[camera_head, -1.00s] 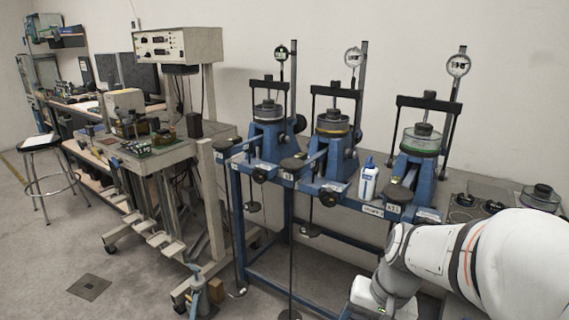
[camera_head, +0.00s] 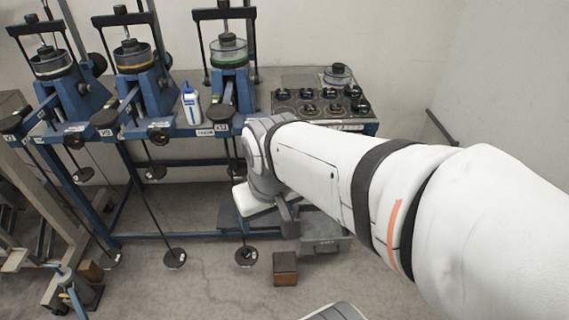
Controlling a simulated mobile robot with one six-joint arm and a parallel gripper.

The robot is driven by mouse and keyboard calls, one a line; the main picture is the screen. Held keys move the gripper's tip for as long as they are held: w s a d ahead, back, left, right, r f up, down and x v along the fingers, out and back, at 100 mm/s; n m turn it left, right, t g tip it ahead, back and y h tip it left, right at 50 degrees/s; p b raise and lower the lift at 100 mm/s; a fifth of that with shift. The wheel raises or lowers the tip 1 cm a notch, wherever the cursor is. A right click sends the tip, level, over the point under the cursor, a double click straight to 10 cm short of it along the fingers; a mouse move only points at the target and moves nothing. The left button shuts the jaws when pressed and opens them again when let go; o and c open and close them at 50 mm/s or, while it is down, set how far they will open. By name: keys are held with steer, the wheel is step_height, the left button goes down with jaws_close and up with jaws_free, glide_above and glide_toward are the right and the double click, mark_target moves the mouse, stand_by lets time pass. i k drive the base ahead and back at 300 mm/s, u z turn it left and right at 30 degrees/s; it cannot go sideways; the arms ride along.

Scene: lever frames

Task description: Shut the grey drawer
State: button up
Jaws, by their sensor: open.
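The grey drawer (camera_head: 326,243) is low down, below the right part of the blue bench, and juts out toward me. Its front carries a small label. My white arm crosses in front of its upper part and hides some of it. My gripper (camera_head: 289,218) shows only as a small dark grey part below my wrist, just left of the drawer in the picture. It is open, and I see nothing held in it. I cannot tell whether it touches the drawer.
Blue test stands with hanging weights line the bench, with a white bottle (camera_head: 191,104) between two of them. A brown block (camera_head: 285,268) lies on the floor before the drawer. A panel of dark round parts (camera_head: 318,104) sits on the right. Floor is open in front.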

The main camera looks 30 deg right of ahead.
mark_target(322, 235)
steer(key=u, duration=0.3)
steer(key=i, duration=0.8)
steer(key=z, duration=1.2)
